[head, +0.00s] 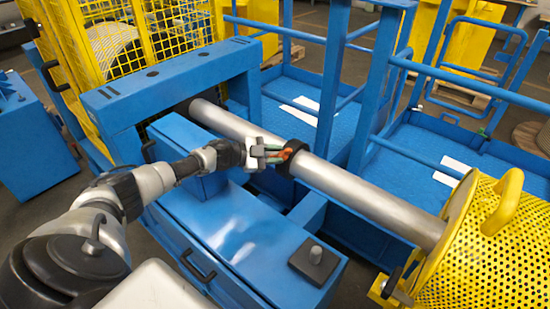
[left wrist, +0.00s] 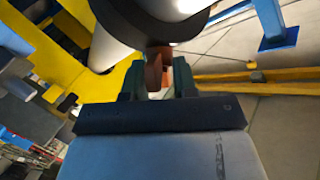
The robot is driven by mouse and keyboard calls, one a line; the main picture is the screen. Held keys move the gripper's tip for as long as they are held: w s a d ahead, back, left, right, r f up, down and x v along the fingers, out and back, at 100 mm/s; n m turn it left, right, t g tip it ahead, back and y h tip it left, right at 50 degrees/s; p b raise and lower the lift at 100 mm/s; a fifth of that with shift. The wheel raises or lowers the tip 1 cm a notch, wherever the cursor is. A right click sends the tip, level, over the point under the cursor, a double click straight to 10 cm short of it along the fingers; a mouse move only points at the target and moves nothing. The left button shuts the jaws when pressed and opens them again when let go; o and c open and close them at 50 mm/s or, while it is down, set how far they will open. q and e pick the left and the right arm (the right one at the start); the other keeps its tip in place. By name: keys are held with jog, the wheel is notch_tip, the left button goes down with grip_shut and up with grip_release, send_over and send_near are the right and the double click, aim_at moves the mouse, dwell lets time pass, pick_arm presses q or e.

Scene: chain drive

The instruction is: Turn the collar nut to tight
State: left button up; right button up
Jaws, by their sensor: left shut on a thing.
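The collar nut (head: 288,158) is a dark ring around the long silvery shaft (head: 350,188), with a small orange-red tab (head: 291,148) on its near side. In the left wrist view the collar is a dark ring (left wrist: 140,35) at the top, with a reddish-brown tab (left wrist: 154,70) below it. My left gripper (head: 275,155) reaches in from the left and is shut on the tab; in the left wrist view its two dark green fingers (left wrist: 158,78) stand on either side of it. Any tightness marking is not visible. My right gripper is not in view.
A yellow perforated guard (head: 500,245) covers the shaft's right end. A blue frame (head: 180,80) surrounds its left end. A blue cabinet (head: 225,240) with a dark block (head: 314,262) stands below. Blue railings (head: 335,80) stand behind. Space above the shaft's middle is clear.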

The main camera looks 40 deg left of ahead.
pick_arm(q)
jog(key=m+g, duration=0.1)
jog(key=m, duration=0.1)
jog(key=m+g, duration=0.2)
jog(key=m+g+b, duration=0.1)
jog(key=m+g, duration=0.1)
jog(key=shift+w+r+m, duration=0.3)
jog(key=shift+w+r, duration=0.05)
jog(key=shift+m+g+b, duration=0.35)
jog(key=shift+m+g, duration=0.55)
jog(key=shift+m, duration=0.2)
jog(key=o, duration=0.7)
jog(key=shift+d, duration=0.1)
jog(key=b+v, duration=0.1)
jog(key=v, duration=1)
jog(key=shift+r, duration=0.2)
